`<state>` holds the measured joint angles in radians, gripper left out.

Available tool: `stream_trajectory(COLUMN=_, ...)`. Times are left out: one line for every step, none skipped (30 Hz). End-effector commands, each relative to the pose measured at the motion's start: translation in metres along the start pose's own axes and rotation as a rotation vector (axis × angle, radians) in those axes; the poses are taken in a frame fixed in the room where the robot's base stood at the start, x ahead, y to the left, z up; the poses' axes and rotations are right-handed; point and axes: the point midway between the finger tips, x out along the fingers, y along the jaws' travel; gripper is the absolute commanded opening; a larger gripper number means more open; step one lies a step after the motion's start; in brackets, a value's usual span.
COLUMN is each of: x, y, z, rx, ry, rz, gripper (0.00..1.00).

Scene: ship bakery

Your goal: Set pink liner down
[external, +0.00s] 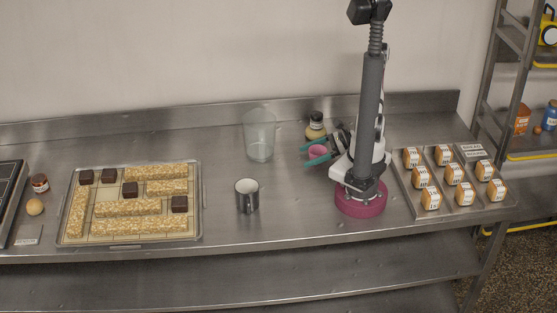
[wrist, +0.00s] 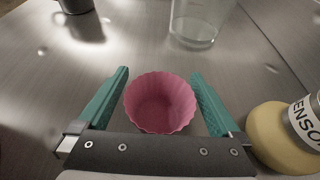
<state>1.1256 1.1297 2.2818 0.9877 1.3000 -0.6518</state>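The pink liner (wrist: 160,102) is a fluted, empty cup, open side up. It sits between the two teal fingers of my gripper (wrist: 158,85), which appear to press on its left and right sides. In the external view the liner (external: 318,152) shows between the fingers of my gripper (external: 316,151), low over the steel counter at the right of centre. I cannot tell whether its base touches the counter. Its lower part is hidden by its own rim in the wrist view.
A yellowish labelled jar (wrist: 281,138) stands close on the right in the wrist view. A clear beaker (external: 259,135) and dark metal mug (external: 247,196) stand left of my gripper. A pastry tray (external: 145,238) lies left, a bun tray (external: 460,209) right.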

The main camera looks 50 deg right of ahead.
Motion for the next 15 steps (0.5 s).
stream_trajectory(x=0.0, y=0.0, z=0.0, rx=0.0, ry=0.0, rz=0.0, gripper=1.0)
stream_trajectory(x=0.0, y=0.0, z=0.0, rx=0.0, ry=0.0, rz=0.0, gripper=1.0)
stream_trajectory(x=0.0, y=0.0, z=0.0, rx=0.0, ry=0.0, rz=0.0, gripper=1.0)
stream_trajectory(x=0.0, y=0.0, z=0.0, rx=0.0, ry=0.0, rz=0.0, gripper=1.0)
stream_trajectory(x=0.0, y=0.0, z=0.0, rx=0.0, ry=0.0, rz=0.0, gripper=1.0)
stream_trajectory(x=0.0, y=0.0, z=0.0, rx=0.0, ry=0.0, rz=0.0, gripper=1.0)
stream_trajectory(x=0.0, y=0.0, z=0.0, rx=0.0, ry=0.0, rz=0.0, gripper=1.0)
stream_trajectory(x=0.0, y=0.0, z=0.0, rx=0.0, ry=0.0, rz=0.0, gripper=1.0)
stream_trajectory(x=0.0, y=0.0, z=0.001, rx=-0.001, ry=0.0, rz=0.0, gripper=1.0)
stream_trajectory(x=-0.001, y=0.0, z=0.002, rx=-0.001, ry=0.0, rz=0.0, gripper=1.0)
stream_trajectory(x=-0.002, y=0.0, z=0.004, rx=-0.002, ry=0.0, rz=0.0, gripper=1.0)
stream_trajectory(x=-0.007, y=-0.001, z=0.003, rx=-0.003, ry=0.0, rz=-0.003, gripper=1.0)
stream_trajectory(x=-0.011, y=-0.001, z=0.003, rx=-0.002, ry=0.0, rz=-0.005, gripper=1.0)
stream_trajectory(x=-0.017, y=-0.002, z=0.003, rx=-0.001, ry=0.0, rz=-0.006, gripper=1.0)
stream_trajectory(x=-0.026, y=-0.002, z=0.003, rx=-0.002, ry=0.001, rz=-0.007, gripper=1.0)
